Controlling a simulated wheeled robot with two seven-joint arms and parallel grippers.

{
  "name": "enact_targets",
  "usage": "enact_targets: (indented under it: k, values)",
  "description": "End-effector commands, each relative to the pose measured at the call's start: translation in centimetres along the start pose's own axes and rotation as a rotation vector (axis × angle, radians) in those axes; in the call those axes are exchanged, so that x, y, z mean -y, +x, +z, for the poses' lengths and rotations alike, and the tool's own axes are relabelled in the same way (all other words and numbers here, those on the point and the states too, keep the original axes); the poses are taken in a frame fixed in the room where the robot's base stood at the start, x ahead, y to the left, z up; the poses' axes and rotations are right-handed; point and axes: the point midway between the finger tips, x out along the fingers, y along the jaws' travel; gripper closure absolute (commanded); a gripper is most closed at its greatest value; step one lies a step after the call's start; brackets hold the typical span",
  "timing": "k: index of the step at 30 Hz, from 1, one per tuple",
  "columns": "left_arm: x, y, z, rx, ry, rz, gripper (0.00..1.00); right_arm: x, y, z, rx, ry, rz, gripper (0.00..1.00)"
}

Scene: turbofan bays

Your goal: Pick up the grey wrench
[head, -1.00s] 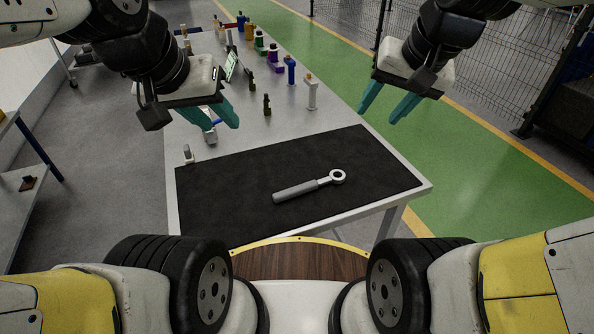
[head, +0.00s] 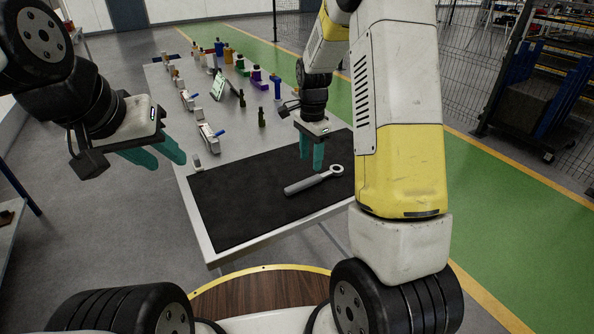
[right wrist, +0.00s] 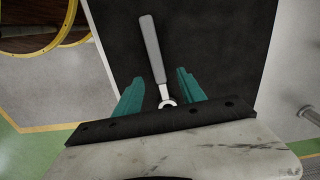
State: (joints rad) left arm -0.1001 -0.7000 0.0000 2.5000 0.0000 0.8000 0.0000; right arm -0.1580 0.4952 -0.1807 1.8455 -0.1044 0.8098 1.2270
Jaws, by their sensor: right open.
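The grey wrench (head: 314,180) lies flat on the black mat (head: 240,215) on the table, its ring end toward the right in the head view. My right gripper (head: 312,165) is open, fingers pointing down, above the mat just behind the wrench. In the right wrist view the wrench (right wrist: 152,55) runs away from the camera, with its ring end between the two teal fingers of the right gripper (right wrist: 160,90). The fingers do not touch it. My left gripper (head: 160,160) is off the table's left side, empty, its two teal fingers apart.
Several coloured bottle-like items, such as a blue one (head: 278,88), and small clamp-like fixtures (head: 210,136) stand on the table (head: 235,118) behind the mat. The mat left of the wrench is clear.

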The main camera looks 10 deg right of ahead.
Motion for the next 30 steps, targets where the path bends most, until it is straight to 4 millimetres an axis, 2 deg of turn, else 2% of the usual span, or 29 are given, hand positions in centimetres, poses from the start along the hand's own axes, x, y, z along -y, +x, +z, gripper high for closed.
enact_targets:
  k: [15,23,26,30]
  values:
    - [0.0,0.0,0.0,0.000,0.000,0.000,0.64,-0.5,6.6,0.2,0.001,-0.004,0.002,0.53]
    - [0.0,0.0,0.0,0.000,0.000,0.000,0.64,-0.5,6.8,0.2,0.001,-0.004,0.000,0.53]
    - [0.0,0.0,0.0,0.000,0.000,0.000,0.64,-0.5,6.8,0.2,0.001,-0.004,0.000,0.68]
    - [0.0,0.0,0.0,0.000,0.000,0.000,0.64,-0.5,6.8,0.2,0.001,-0.004,0.000,0.96]
